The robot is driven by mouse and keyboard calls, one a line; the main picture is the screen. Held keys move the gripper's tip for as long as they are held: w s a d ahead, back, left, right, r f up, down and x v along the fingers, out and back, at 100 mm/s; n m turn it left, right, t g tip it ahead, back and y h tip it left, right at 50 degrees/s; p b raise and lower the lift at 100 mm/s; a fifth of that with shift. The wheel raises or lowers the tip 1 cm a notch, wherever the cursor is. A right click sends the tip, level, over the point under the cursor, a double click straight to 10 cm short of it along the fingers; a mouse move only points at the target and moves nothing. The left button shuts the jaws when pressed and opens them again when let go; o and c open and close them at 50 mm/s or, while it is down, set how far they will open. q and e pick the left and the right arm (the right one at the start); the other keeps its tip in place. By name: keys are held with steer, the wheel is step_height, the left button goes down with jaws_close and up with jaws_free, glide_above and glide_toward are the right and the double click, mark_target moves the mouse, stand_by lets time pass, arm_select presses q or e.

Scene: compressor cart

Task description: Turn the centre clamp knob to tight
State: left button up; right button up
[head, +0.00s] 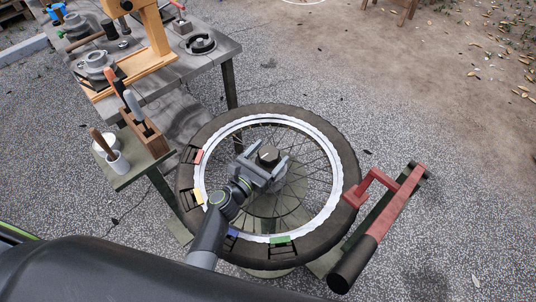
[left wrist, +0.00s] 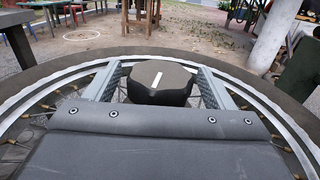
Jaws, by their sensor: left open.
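The centre clamp knob (head: 267,155) is a dark, faceted knob at the hub of a spoked wheel. In the left wrist view the knob (left wrist: 160,88) has a white line on its top, pointing nearly straight away from me. My left gripper (head: 263,166) is open, with its fingers reaching to either side of the knob. In the left wrist view the fingers stand left and right of the knob with a gap on each side. The lower part of the knob is hidden behind my gripper body. My right gripper is not in view.
The wheel's black tyre (head: 349,165) and silver rim surround the knob, with coloured tyre levers along the tyre. A red-armed tool (head: 392,208) stands at the right. A workbench (head: 220,48) with tools and a small side shelf (head: 131,172) with cups are at the left.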

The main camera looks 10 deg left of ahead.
arm_select(q)
steer(key=c, duration=1)
